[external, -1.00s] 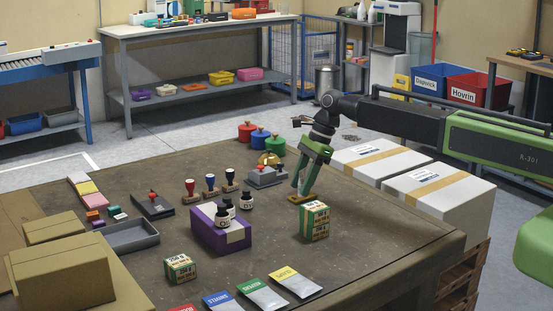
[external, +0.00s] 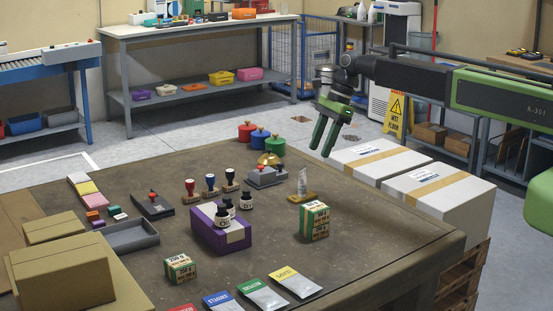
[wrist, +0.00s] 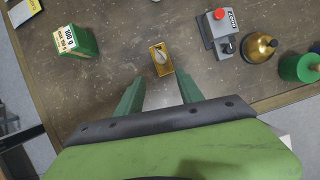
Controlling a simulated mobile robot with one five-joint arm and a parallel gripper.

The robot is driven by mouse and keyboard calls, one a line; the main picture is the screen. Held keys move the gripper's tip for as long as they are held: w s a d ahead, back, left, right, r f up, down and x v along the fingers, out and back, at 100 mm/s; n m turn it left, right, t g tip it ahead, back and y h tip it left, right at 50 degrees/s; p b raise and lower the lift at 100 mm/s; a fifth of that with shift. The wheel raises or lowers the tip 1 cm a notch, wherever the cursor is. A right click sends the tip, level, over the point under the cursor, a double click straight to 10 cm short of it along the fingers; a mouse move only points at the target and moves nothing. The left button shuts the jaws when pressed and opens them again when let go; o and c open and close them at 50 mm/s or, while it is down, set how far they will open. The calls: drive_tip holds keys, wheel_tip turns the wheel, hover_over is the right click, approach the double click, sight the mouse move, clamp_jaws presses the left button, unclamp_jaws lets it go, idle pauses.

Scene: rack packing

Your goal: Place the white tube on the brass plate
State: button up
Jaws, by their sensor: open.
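The white tube (external: 302,181) stands upright on the brass plate (external: 300,198) near the far right part of the table. In the wrist view the tube (wrist: 159,56) shows from above, within the edges of the brass plate (wrist: 166,70). My gripper (external: 322,152) is open and empty, raised above and to the right of the tube, apart from it. In the wrist view its two green fingers (wrist: 158,88) are spread, with the plate beyond and between them.
A green-and-white box (external: 314,222) stands in front of the plate. A grey device with a red knob (external: 266,177), a brass bell (external: 269,159) and a green weight-like pot (external: 275,147) stand to the left. White cartons (external: 437,192) sit beyond the table's right edge.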

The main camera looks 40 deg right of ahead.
drive_tip(key=s+d+f+n+h, duration=0.1)
drive_tip(key=s+d+n+h, duration=0.3)
drive_tip(key=s+d+n, duration=1.5)
drive_tip(key=d, duration=0.3)
drive_tip(key=shift+s+f+g, duration=0.15)
drive_tip(key=shift+f+g, duration=0.2)
drive_tip(key=shift+g, duration=0.05)
